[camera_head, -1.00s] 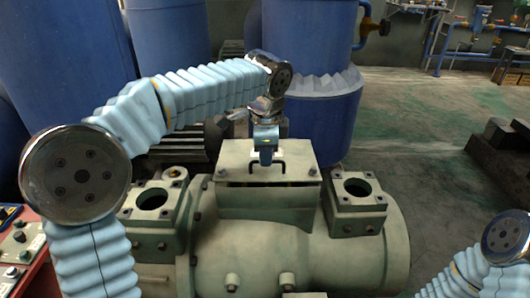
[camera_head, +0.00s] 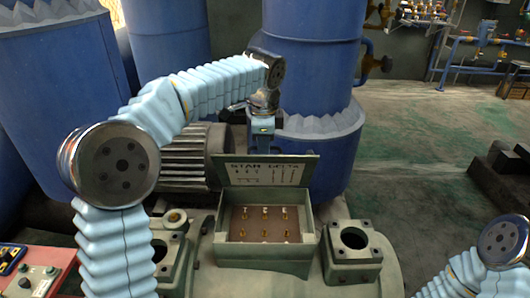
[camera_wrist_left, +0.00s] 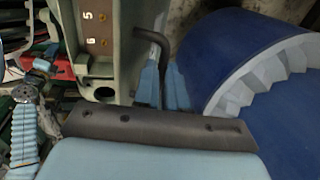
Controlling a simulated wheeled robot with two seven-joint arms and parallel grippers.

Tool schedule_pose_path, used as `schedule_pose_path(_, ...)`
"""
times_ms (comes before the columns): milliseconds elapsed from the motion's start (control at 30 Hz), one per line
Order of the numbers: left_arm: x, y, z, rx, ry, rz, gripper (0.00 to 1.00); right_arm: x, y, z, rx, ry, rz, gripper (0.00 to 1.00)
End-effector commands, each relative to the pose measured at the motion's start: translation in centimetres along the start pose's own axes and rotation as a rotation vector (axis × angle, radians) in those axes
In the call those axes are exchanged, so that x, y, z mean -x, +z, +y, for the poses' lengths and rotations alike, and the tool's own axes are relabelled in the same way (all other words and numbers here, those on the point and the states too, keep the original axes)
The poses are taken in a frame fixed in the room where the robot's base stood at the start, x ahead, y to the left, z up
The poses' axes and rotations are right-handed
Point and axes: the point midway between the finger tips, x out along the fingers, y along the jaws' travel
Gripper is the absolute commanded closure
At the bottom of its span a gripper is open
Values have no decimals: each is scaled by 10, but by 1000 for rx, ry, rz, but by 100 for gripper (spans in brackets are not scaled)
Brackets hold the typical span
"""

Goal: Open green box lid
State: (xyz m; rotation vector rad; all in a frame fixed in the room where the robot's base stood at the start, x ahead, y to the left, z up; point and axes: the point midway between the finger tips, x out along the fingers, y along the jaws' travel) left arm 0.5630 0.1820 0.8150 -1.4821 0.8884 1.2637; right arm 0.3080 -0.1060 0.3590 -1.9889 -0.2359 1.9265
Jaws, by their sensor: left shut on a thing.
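The green box (camera_head: 262,256) sits on top of the green compressor body, with several brass terminals on a brown panel inside. Its lid (camera_head: 267,173) stands raised at the back, tilted up, with "STAR DELTA" lettering on its inner face. My left gripper (camera_head: 262,142) is behind the lid's top edge, shut on the lid's handle, which the lid hides in the head view. In the left wrist view the dark handle (camera_wrist_left: 148,38) runs down to the gripper finger, beside the box (camera_wrist_left: 93,40). My right arm shows at the lower right; its gripper is out of view.
Blue barrels (camera_head: 305,65) stand close behind the box. A grey motor (camera_head: 188,158) is behind left. Open flanged ports (camera_head: 353,238) flank the box. A red control panel (camera_head: 38,272) is at the lower left.

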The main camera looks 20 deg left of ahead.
Motion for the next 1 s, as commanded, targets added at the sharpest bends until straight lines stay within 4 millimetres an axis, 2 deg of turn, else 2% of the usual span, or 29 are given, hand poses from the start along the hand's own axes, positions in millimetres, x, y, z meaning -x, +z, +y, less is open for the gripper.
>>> schedule_pose_path(33,-8,2,-9,2,11,-10,100,0,0,0,0,0,0,57)
schedule_pose_path(500,-26,2,-84,1,15,-12,100,0,0,0,0,0,0,57)
schedule_pose_path(700,-35,2,-102,-1,14,-11,100,0,0,0,0,0,0,57)
schedule_pose_path(1000,-42,2,-117,0,8,-10,100,0,0,0,0,0,0,57)
